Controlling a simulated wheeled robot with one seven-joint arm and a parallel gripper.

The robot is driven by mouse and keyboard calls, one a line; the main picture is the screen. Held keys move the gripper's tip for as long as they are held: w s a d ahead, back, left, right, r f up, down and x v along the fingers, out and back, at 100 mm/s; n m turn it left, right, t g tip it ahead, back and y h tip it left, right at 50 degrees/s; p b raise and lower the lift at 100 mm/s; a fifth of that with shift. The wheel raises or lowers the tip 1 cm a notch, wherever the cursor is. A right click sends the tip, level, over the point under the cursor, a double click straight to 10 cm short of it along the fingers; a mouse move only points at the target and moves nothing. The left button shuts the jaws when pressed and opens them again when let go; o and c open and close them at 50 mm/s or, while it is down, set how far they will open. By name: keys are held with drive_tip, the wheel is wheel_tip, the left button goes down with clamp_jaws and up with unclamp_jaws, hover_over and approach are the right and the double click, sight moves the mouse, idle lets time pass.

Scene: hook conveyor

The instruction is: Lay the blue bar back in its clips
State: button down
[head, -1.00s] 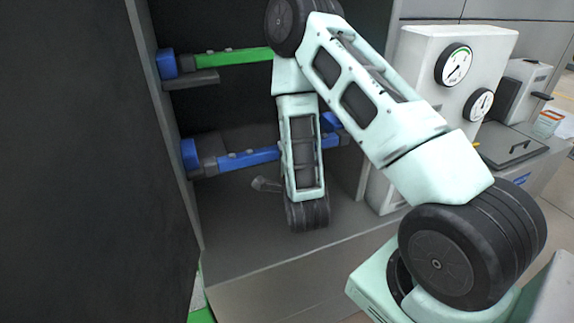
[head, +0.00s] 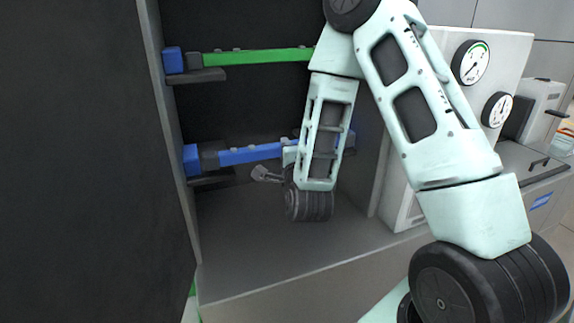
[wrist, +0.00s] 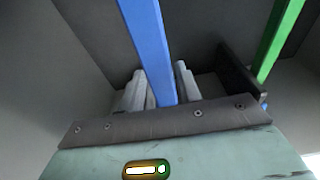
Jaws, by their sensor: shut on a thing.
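The blue bar (head: 250,154) lies across the lower part of the dark recess in the head view. In the wrist view my gripper (wrist: 161,84) is shut on the blue bar (wrist: 147,38), which runs between the pale fingers. My arm hides the gripper in the head view. I cannot tell whether the bar is seated in its clips.
A green bar (head: 260,57) spans the recess above, on its own dark ledge (head: 200,76); it also shows in the wrist view (wrist: 276,42). A dark panel (head: 90,160) stands at left. A white cabinet with gauges (head: 471,62) stands at right. The recess floor (head: 250,240) is clear.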

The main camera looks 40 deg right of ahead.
drive_tip(key=shift+w+f+b, duration=0.15)
drive_tip(key=shift+b, duration=0.6)
drive_tip(key=w+d+f, duration=0.2)
drive_tip(key=w+f, duration=0.1)
drive_tip(key=w, duration=0.6)
drive_tip(key=shift+d+f+p, duration=0.15)
drive_tip(key=shift+d+p, duration=0.15)
drive_tip(key=shift+f+b, duration=0.25)
drive_tip(key=shift+b, duration=0.1)
drive_tip(key=c, duration=0.9)
unclamp_jaws()
drive_tip(key=shift+s+f, duration=0.1)
